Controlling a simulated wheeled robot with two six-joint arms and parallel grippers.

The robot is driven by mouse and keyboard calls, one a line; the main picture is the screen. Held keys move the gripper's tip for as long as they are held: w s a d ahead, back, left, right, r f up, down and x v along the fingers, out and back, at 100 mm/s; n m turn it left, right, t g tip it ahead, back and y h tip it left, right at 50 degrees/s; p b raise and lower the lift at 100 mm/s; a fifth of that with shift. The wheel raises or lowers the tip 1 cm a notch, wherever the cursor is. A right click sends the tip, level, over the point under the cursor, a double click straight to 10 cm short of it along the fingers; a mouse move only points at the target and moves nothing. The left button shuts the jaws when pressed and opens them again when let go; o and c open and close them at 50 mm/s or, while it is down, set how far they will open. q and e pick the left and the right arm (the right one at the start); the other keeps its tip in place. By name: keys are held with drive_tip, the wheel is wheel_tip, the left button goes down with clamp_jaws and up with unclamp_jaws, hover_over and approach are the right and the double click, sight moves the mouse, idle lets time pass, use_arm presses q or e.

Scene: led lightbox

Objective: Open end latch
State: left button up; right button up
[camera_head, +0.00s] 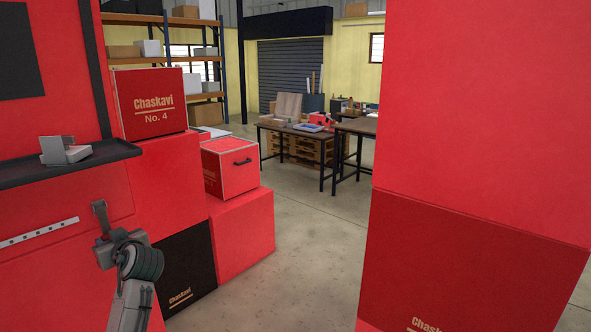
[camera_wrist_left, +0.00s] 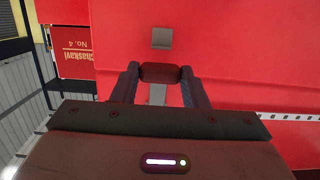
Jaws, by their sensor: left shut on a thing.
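The end latch (camera_head: 99,210) is a grey metal piece on the front of the red lightbox panel (camera_head: 60,210) at the left of the head view. My left gripper (camera_head: 104,238) is at the latch's lower part, with its arm coming up from below. In the left wrist view, the two dark fingers (camera_wrist_left: 160,74) are closed on a dark reddish piece that seems to belong to the latch. A grey latch plate (camera_wrist_left: 161,38) shows beyond the fingertips against the red panel. The exact contact is partly hidden by the fingers. My right gripper is not in view.
A dark ledge (camera_head: 75,170) with a grey bracket (camera_head: 65,150) on it runs above the latch. A perforated light strip (camera_head: 40,232) lies left of it. Red boxes (camera_head: 150,103) stand behind, and a large red block (camera_head: 480,120) fills the right. Open floor (camera_head: 310,240) lies between.

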use_arm(q)
drive_tip(key=shift+s+d+r, duration=0.15)
drive_tip(key=shift+s+d, duration=0.3)
drive_tip(key=shift+d, duration=0.05)
drive_tip(key=shift+d+r, duration=0.1)
drive_tip(key=shift+s+d+r+p, duration=0.4)
drive_tip(key=shift+s+d+p, duration=0.05)
drive_tip(key=shift+s+d, duration=0.15)
drive_tip(key=shift+r, duration=0.1)
